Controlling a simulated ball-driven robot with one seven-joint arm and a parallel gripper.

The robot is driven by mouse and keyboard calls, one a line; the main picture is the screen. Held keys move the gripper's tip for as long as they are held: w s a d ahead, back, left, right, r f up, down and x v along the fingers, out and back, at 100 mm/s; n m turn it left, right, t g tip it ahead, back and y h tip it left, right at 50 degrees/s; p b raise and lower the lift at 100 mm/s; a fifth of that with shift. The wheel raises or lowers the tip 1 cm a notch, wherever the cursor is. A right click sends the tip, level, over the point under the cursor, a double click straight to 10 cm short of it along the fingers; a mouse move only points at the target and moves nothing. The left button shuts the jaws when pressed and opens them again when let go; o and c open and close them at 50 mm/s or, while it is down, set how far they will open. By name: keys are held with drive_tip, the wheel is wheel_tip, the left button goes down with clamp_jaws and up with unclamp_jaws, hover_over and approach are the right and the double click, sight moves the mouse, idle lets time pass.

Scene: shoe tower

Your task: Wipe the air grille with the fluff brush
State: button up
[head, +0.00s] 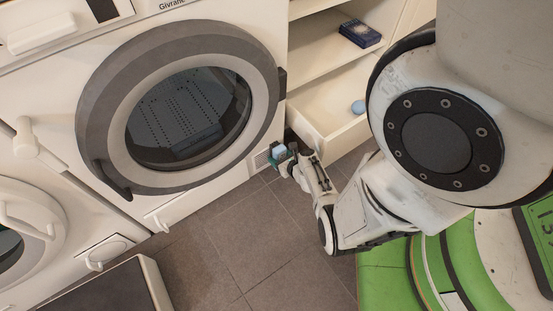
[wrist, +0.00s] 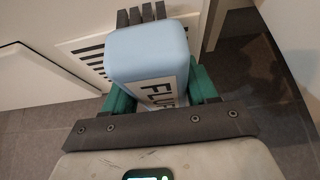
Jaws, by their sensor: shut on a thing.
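The fluff brush (wrist: 148,52) has a light blue block with a white label showing part of the word "FLUF". My gripper (wrist: 162,92) is shut on it, with a green finger on each side. In the head view the blue block (head: 280,151) shows in my gripper (head: 284,160), low by the washer's front right corner. The air grille (head: 261,159) is a small slotted panel low on the white front, just left of the gripper. In the wrist view its dark slots (wrist: 88,50) show beside and behind the brush. Whether the brush touches the grille cannot be told.
A washer with a round grey door (head: 92,98) stands above the grille. An open shelf unit with a pulled-out drawer (head: 335,143) holding a blue ball (head: 358,107) is close to the right of the gripper. Tiled floor (head: 230,240) is free in front.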

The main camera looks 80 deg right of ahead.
drive_tip(key=shift+s+d, duration=1)
drive_tip(key=shift+s, duration=0.05)
drive_tip(key=shift+w+a+p, duration=0.35)
drive_tip(key=shift+w+a, duration=1)
drive_tip(key=shift+w, duration=0.05)
drive_tip(key=shift+w+a, duration=0.55)
drive_tip(key=shift+w, duration=0.2)
drive_tip(key=shift+w+a, duration=0.55)
drive_tip(key=shift+w, duration=0.2)
drive_tip(key=shift+w+a, duration=1.2)
drive_tip(key=shift+w, duration=0.1)
drive_tip(key=s+a, duration=0.4)
drive_tip(key=shift+a, duration=0.3)
